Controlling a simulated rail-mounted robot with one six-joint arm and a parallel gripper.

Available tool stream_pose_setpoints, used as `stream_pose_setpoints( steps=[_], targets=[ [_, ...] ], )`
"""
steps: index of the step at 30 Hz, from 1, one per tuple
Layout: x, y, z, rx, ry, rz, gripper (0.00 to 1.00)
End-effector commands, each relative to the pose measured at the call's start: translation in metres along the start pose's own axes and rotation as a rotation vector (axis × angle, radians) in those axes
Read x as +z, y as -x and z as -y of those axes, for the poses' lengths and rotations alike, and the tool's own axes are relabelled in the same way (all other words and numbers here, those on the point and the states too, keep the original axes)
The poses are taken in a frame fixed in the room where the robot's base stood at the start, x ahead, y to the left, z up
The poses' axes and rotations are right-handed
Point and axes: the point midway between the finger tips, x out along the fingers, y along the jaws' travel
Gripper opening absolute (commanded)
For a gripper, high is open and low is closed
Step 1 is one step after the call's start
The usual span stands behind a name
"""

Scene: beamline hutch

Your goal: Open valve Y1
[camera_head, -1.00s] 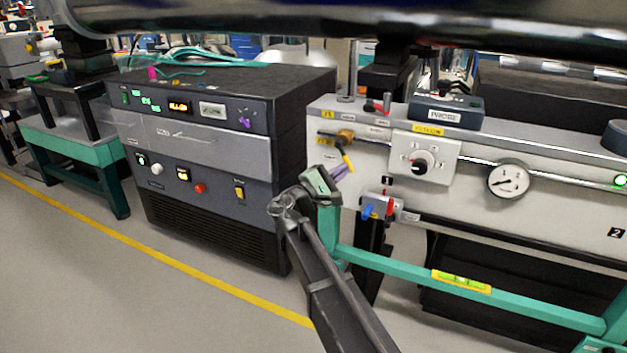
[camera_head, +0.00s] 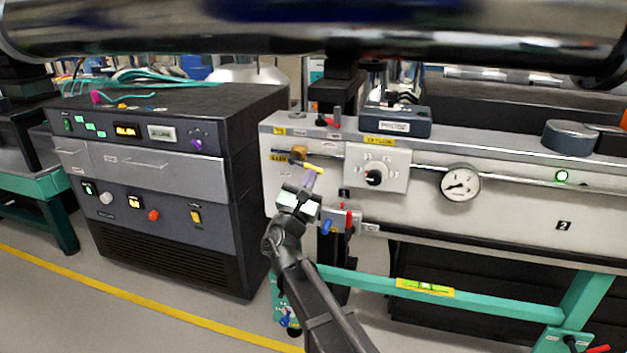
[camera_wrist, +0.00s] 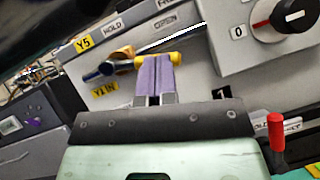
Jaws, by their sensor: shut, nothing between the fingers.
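The yellow-handled valve has a brass body (camera_head: 299,152) on the pipe at the left end of the pale panel. Its yellow lever (camera_head: 314,167) points right and slightly down; in the wrist view the lever (camera_wrist: 178,58) lies roughly along the pipe. A yellow tag (camera_wrist: 104,90) below it is hard to read. My gripper (camera_head: 309,180) is shut, its purple fingers pressed together. In the wrist view the fingertips (camera_wrist: 154,62) overlap the lever near its outer end; I cannot tell whether they touch it. Nothing is held.
A yellow Y5 tag (camera_wrist: 83,44) sits above, near HOLD and OPEN labels. A white knob box (camera_head: 380,170) and a gauge (camera_head: 460,184) are to the right. A dark control cabinet (camera_head: 165,185) stands left.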

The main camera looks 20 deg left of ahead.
Motion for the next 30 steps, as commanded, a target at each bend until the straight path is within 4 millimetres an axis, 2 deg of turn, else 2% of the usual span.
stream_pose_setpoints(
  steps=[5, 9, 15, 19, 24, 30],
  targets=[
    [-0.003, 0.016, 0.005, -0.003, 0.001, 0.001, 0.0],
    [-0.004, 0.044, 0.011, -0.007, 0.007, 0.003, 0.0],
    [-0.005, 0.095, 0.009, -0.006, 0.005, 0.003, 0.0],
    [-0.004, 0.12, 0.008, -0.007, 0.006, 0.003, 0.0],
    [-0.001, 0.135, 0.006, -0.008, 0.007, 0.004, 0.0],
    [0.0, 0.136, 0.006, -0.009, 0.007, 0.004, 0.0]
  ],
)
